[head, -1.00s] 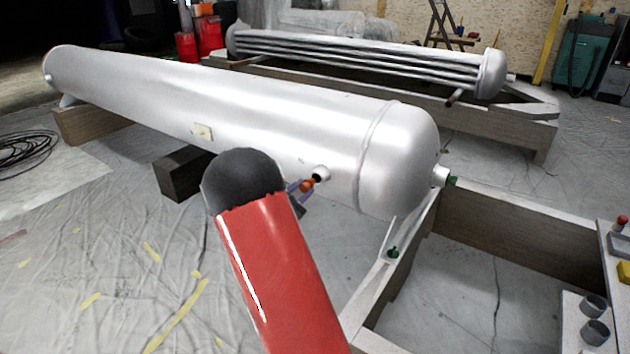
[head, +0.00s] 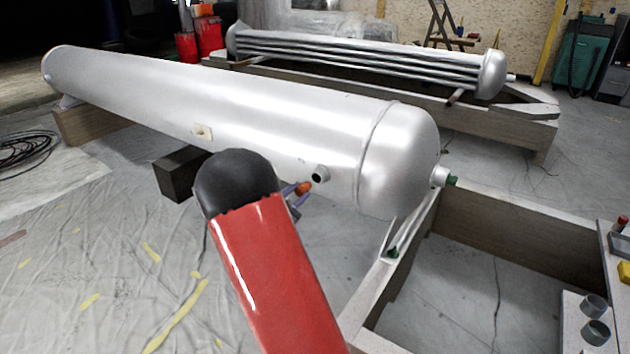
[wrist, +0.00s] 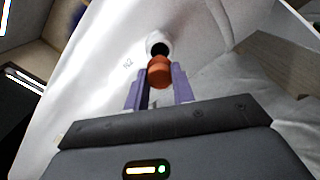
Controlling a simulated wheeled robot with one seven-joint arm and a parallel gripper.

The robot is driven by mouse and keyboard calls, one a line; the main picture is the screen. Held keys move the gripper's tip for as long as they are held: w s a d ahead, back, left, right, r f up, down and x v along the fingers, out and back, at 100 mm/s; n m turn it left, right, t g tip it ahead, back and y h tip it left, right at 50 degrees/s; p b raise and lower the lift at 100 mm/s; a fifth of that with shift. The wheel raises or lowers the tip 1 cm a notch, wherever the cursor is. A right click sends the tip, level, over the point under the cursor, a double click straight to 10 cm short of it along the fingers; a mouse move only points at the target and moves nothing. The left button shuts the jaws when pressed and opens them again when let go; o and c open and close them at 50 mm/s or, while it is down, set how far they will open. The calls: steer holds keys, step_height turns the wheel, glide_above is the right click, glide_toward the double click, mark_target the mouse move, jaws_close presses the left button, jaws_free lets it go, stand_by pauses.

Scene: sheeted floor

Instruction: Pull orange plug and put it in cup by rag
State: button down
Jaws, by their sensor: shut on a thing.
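The orange plug (head: 303,188) is between the purple fingers of my gripper (head: 297,191), just off the open dark mouth of a short nozzle (head: 320,174) on the silver tank (head: 270,120). In the wrist view the fingers of my gripper (wrist: 160,88) are shut on the orange plug (wrist: 160,73), and the nozzle's dark hole (wrist: 159,49) shows beyond it. Two grey cups, one farther (head: 594,306) and one nearer (head: 596,332), stand on a pale board at the lower right. I cannot make out a rag for certain; a small yellow thing (head: 625,272) lies at the right edge.
A green plug (head: 452,181) sits at the tank's end and another (head: 392,253) on the stand's rail. The wooden frame (head: 510,230) lies between the tank and the cups. A second tube bundle (head: 360,55) stands behind.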

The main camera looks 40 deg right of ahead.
mark_target(298, 193)
steer(key=shift+v, duration=1.65)
